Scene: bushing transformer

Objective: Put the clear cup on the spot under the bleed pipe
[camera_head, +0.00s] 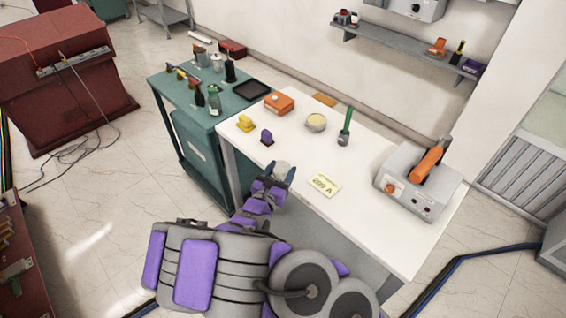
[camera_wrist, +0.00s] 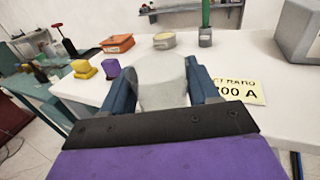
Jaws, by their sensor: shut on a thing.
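The clear cup (camera_wrist: 163,82) is between the two blue fingers of my gripper (camera_wrist: 163,88) in the wrist view, and the fingers are shut on it. In the head view my gripper (camera_head: 281,172) is at the left front part of the white table (camera_head: 376,223), with the pale cup (camera_head: 282,166) at its tips. I cannot tell whether the cup touches the tabletop. I cannot make out a bleed pipe or a spot under one in either view.
The table holds a yellow block (camera_head: 245,123), purple block (camera_head: 267,137), orange box (camera_head: 279,103), round tin (camera_head: 316,122), green-handled tool (camera_head: 345,128), yellow card (camera_head: 324,184) and grey device (camera_head: 417,181). A teal cart (camera_head: 195,140) adjoins it. A red cabinet (camera_head: 65,85) stands left across open floor.

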